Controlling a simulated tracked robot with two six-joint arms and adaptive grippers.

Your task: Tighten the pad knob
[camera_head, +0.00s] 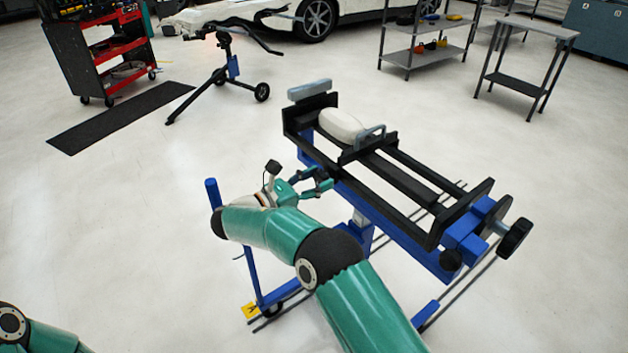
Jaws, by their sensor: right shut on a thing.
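A long black-and-blue stand (405,188) holds a white rounded part (342,125) near its far end, with a grey pad (309,89) at that end. My right gripper (326,180), green and dark, reaches the near left side of the stand. Its fingers are shut on a small dark thing at the frame's side, which I take for the pad knob; the fingers mostly hide it. A larger black knob (516,238) sits on the near right end of the stand, away from the gripper. My left arm shows only at the lower left corner; its gripper is out of view.
A blue post (212,194) and the stand's legs are close to my right arm. A black wheeled stand (225,65), a red tool cart (100,50) and a floor mat (120,116) are at the back left. A grey table (527,27) is at the back right.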

